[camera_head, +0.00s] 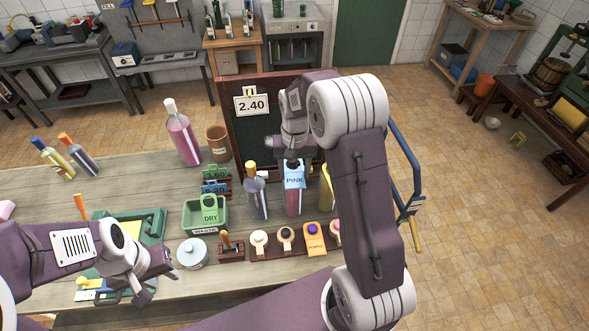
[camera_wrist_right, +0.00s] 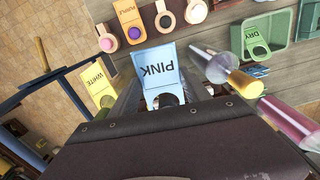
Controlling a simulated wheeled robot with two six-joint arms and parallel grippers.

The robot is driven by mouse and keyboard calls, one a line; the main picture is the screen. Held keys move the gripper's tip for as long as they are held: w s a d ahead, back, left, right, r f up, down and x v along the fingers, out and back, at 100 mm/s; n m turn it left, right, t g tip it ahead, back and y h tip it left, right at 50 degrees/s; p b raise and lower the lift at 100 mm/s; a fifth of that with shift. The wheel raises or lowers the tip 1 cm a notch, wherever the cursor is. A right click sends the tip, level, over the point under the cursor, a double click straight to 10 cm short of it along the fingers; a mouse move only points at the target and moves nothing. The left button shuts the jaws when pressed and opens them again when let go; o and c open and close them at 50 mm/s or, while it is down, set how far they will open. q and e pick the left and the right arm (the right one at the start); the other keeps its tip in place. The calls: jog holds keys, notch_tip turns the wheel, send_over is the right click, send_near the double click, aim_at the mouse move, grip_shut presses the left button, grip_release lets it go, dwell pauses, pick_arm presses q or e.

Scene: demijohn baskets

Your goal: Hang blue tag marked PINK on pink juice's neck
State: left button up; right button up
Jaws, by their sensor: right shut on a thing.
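My right gripper (camera_head: 292,160) is shut on the blue tag marked PINK (camera_head: 294,176), which hangs upright in front of the upper part of a bottle of pink juice (camera_head: 293,205). In the right wrist view the tag (camera_wrist_right: 160,72) lies between the fingers (camera_wrist_right: 165,98), with its hole near them. The bottle's neck is hidden by the gripper and tag, so I cannot tell whether the hole is around it. My left gripper (camera_head: 152,280) is open and empty over the table's front left, away from the bottles.
A larger pink bottle (camera_head: 181,135) stands further back. A rack with a purple-marked orange tag (camera_head: 315,240) and a green tray (camera_head: 187,218) lie in front.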

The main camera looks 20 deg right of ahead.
jog(key=shift+f, duration=0.6)
jog(key=o, duration=1.4)
jog(key=shift+r, duration=0.1)
jog(key=shift+c, duration=0.2)
jog(key=shift+r+b, duration=0.2)
jog(key=shift+b, duration=0.15)
notch_tip(320, 180, up, 9)
jog(key=b, duration=0.1)
jog(key=shift+f+b, duration=0.15)
jog(key=shift+b, duration=0.2)
jog(key=shift+f, duration=0.1)
